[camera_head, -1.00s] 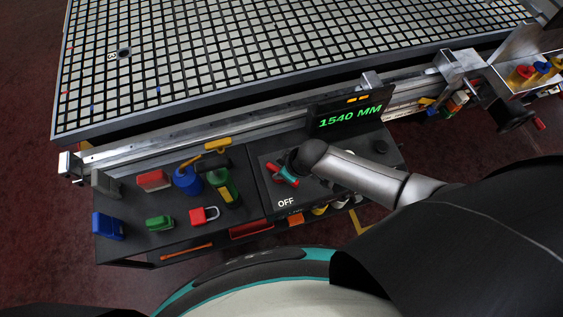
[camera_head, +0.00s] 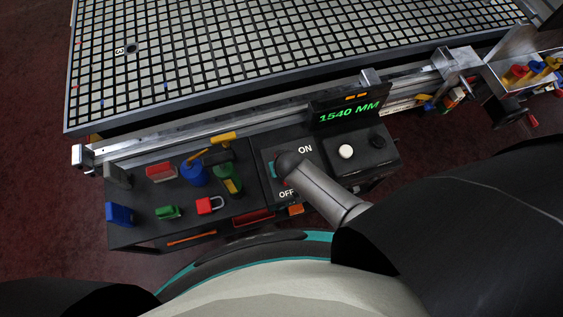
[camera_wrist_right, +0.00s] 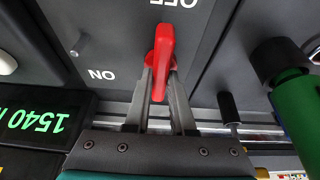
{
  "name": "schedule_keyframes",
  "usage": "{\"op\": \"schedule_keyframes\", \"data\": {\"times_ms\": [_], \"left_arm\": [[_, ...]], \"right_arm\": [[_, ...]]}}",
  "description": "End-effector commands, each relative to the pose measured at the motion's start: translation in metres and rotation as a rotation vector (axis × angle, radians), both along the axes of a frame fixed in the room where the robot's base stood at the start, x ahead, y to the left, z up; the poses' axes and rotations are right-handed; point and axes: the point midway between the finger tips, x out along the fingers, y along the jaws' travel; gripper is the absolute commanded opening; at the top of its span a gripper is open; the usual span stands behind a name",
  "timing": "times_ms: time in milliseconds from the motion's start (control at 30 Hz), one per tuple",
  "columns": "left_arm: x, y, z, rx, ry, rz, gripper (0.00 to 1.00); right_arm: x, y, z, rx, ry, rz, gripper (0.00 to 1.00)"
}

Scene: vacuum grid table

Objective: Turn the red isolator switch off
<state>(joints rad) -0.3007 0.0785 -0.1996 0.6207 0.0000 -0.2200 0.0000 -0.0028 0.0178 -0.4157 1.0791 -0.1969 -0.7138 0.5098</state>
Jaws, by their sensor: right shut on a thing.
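The red isolator switch handle (camera_wrist_right: 160,58) shows in the right wrist view, on a dark panel. The OFF label (camera_wrist_right: 174,3) is at the top edge and the ON label (camera_wrist_right: 101,74) to its left. My right gripper (camera_wrist_right: 162,85) is shut on the handle, one finger on each side of its near end. In the head view my right gripper (camera_head: 276,170) is over the panel between ON and OFF, and my wrist hides the handle there. My left gripper is not in view.
Left of the panel, a shelf holds several padlocks and lockout devices, such as a red padlock (camera_head: 206,205) and a blue block (camera_head: 120,214). A white button (camera_head: 346,151) and a display reading 1540 MM (camera_head: 348,114) are to the right. The grid table (camera_head: 250,60) lies behind.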

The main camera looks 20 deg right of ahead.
Motion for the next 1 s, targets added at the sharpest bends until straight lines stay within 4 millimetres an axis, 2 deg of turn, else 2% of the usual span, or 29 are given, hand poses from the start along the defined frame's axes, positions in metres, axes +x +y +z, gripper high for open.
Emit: {"op": "schedule_keyframes", "data": {"times_ms": [500,533,700,800,1000], "left_arm": [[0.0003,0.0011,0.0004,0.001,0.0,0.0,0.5],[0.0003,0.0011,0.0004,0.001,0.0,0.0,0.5],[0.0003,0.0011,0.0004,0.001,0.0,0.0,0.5],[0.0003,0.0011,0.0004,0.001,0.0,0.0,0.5],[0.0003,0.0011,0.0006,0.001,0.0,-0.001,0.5]], "right_arm": [[0.0005,0.0004,0.0002,0.002,-0.002,-0.018,0.0],[0.0005,0.0004,0.0002,0.002,-0.002,-0.018,0.26],[0.0006,0.0002,0.0003,0.002,-0.002,-0.017,0.45],[0.0006,0.0002,0.0003,0.001,-0.002,-0.016,0.53],[0.0005,0.0001,0.0004,0.0,-0.001,-0.016,0.53]]}}
